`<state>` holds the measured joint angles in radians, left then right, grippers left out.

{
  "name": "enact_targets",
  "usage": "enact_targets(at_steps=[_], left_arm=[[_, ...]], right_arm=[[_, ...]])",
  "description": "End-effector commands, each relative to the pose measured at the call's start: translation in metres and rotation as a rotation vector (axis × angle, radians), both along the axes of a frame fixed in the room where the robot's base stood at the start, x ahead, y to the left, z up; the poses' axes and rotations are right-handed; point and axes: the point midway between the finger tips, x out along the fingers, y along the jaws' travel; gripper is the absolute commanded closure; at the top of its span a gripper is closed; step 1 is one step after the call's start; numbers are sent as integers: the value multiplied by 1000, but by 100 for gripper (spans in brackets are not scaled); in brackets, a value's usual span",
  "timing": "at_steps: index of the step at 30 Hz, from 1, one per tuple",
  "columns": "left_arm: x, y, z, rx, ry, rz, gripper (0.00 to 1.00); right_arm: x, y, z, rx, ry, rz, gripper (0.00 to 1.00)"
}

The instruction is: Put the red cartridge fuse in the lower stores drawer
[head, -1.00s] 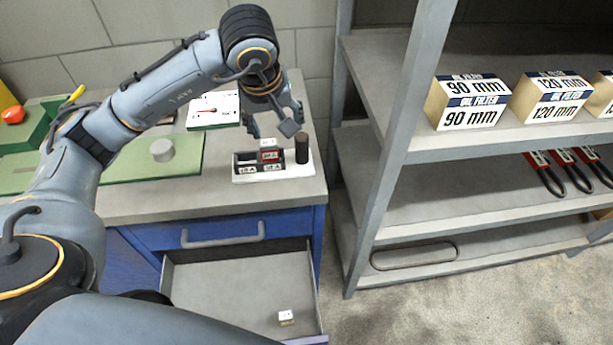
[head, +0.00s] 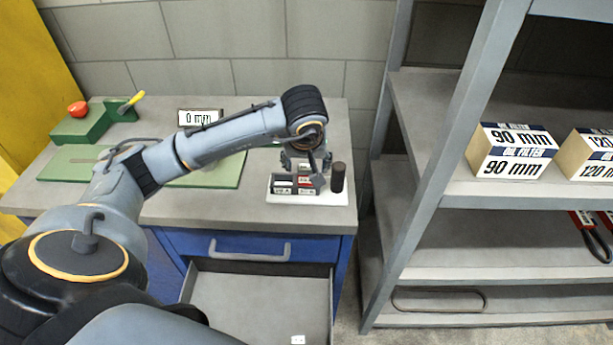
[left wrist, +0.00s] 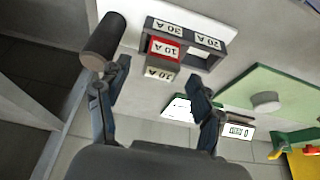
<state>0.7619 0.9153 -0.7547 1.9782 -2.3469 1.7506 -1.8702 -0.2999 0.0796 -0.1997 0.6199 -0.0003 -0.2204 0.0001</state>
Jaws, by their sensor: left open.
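The red cartridge fuse (left wrist: 163,47), marked 10 A, sits in a dark fuse holder (left wrist: 187,58) among paler fuses. In the head view the red fuse (head: 305,181) is partly hidden by my left gripper (head: 303,172). This gripper is open, with its fingers pointing down around the front of the holder; contact cannot be told. In the left wrist view the open gripper (left wrist: 160,88) has nothing clearly between its fingertips. The lower stores drawer (head: 258,295) stands open below a shut upper drawer (head: 250,250). My right gripper is out of view.
A dark cylinder (head: 338,177) stands at the holder's right end, close to a finger. A small white-topped piece (head: 298,340) lies in the open drawer. A green board (head: 210,172) lies left on the bench. Grey shelving (head: 440,150) rises to the right.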

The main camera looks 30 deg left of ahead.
Motion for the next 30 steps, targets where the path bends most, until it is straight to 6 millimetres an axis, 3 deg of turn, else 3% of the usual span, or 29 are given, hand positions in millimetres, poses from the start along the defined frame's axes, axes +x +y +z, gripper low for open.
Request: enact_targets(at_steps=[1, 6, 14, 24, 30], left_arm=[[2, 3, -4, -1, 7, 3, 34], [10, 7, -25, -1, 3, 0, 34], [12, 8, -29, 0, 0, 0, 34], [11, 8, -29, 0, 0, 0, 96], [12, 8, -28, 0, -1, 0, 96]], right_arm=[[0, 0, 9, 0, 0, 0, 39], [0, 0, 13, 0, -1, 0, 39], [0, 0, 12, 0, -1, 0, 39], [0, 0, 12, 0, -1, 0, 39], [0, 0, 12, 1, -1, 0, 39]])
